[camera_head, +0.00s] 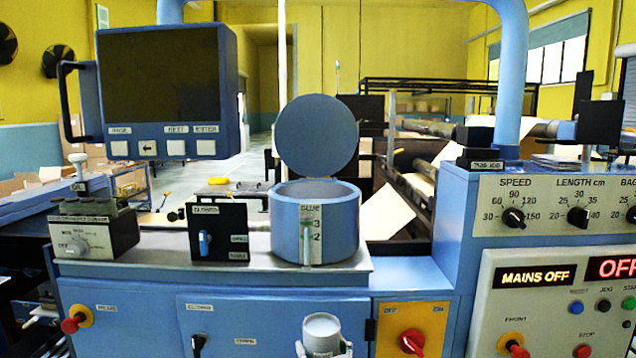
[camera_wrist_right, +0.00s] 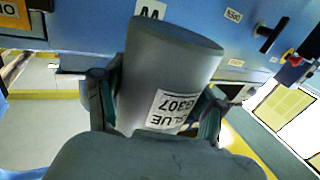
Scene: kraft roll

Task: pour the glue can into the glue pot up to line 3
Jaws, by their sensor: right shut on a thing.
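The glue pot (camera_head: 342,226) is a blue-grey cylinder on the machine's ledge. Its front strip (camera_head: 311,232) reads GLUE with marks 3 and 2 visible; I cannot tell the glue level. Its round lid (camera_head: 317,137) stands raised behind the opening. The glue can (camera_head: 322,328) is at the bottom of the head view, below and in front of the pot, apart from it. My right gripper (camera_head: 324,349) is shut on the can. In the right wrist view, the grey can (camera_wrist_right: 160,70) with a white GLUE label sits between both fingers. My left gripper is out of view.
A black switch box (camera_head: 219,232) stands left of the pot, and a grey dial box (camera_head: 93,235) farther left. A screen (camera_head: 167,90) hangs at upper left. The control panel (camera_head: 558,290) reads MAINS OFF at right. A red knob on a yellow plate (camera_head: 412,341) is right of the can.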

